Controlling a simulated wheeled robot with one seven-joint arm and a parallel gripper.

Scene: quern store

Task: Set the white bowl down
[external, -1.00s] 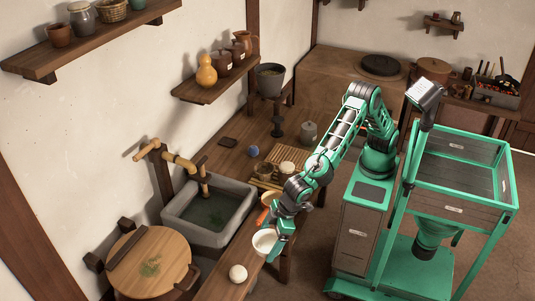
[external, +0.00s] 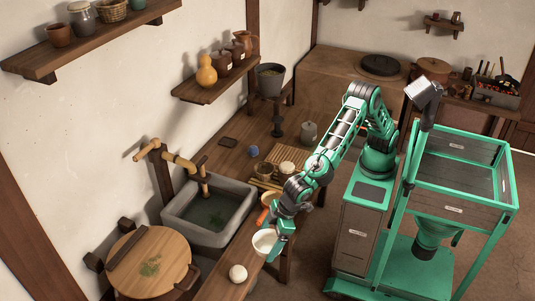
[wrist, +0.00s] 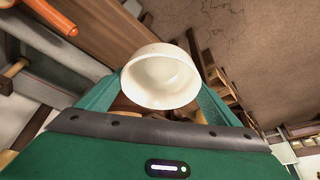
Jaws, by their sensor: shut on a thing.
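The white bowl (external: 265,242) is held in my gripper (external: 277,243) at the front edge of the wooden counter (external: 225,279), to the right of the stone sink. In the wrist view the bowl (wrist: 161,77) sits between my two green fingers (wrist: 160,100), its open mouth showing and empty. My gripper is shut on it. From the external view I cannot tell whether the bowl's base touches the counter or is just above it.
The stone sink (external: 174,214) is to the left. The counter's front edge is near.

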